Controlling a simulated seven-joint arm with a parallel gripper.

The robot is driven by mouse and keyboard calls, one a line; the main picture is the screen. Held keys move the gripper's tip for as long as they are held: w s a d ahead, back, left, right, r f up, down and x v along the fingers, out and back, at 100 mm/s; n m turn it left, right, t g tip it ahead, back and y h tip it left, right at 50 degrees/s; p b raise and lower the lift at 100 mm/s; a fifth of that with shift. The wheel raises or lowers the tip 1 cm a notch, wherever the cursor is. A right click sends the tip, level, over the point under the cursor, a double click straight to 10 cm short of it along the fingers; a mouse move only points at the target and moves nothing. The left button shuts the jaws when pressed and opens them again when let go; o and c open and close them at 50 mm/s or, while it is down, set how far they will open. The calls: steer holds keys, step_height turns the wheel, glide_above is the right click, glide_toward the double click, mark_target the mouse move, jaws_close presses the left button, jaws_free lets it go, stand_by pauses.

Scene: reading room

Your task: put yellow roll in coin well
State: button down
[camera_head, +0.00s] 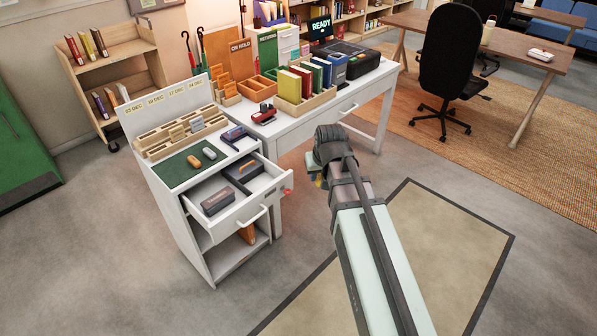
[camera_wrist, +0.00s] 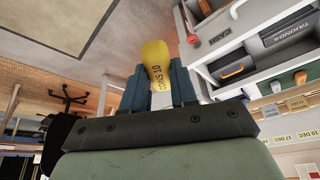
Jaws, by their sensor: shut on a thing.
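The yellow roll (camera_wrist: 156,62), lettered as coins, is between the fingers of my gripper (camera_wrist: 158,88) in the wrist view. My gripper is shut on it. In the head view only a bit of yellow (camera_head: 319,182) shows beside my gripper (camera_head: 322,177), which hangs over the floor to the right of the open drawer, apart from it. The open drawer (camera_head: 248,212) of the white cabinet has compartments; its front reads CASH in the wrist view (camera_wrist: 205,40). I see a bare pale compartment (camera_head: 262,184) at its right, but no label marks a coin well.
A grey TAKINGS box (camera_head: 217,201) and a dark box with an orange handle (camera_head: 243,170) fill part of the drawer. A grey roll (camera_head: 194,161) and an orange roll (camera_head: 209,153) lie on the cabinet's green mat (camera_head: 180,176). The white desk (camera_head: 372,84) stands behind.

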steer(key=w+a+f+n, duration=0.2)
steer(key=w+a+f, duration=0.2)
steer(key=w, duration=0.5)
steer(key=w+a+f+n+g+y, duration=0.1)
steer(key=w+a+f+n, duration=0.25)
steer(key=a, duration=0.45)
steer(key=w+a+f+n+y, duration=0.1)
steer(key=w+a+f+n, duration=0.1)
steer(key=w+a+f, duration=0.45)
steer(key=shift+m, duration=0.25)
steer(key=shift+s+a+f, duration=0.2)
steer(key=shift+s+f, duration=0.05)
steer(key=shift+f, duration=0.75)
steer(key=shift+s+a+f, duration=0.15)
steer(key=shift+s+f, duration=0.1)
steer(key=shift+f, duration=0.75)
steer(key=shift+s+a+f, duration=0.2)
steer(key=shift+s+f, duration=0.05)
steer(key=shift+f, duration=0.75)
steer(key=c, duration=0.8)
jaws_free()
steer(key=v, duration=1.3)
steer(key=shift+d+r, duration=0.3)
steer(key=shift+r, duration=0.05)
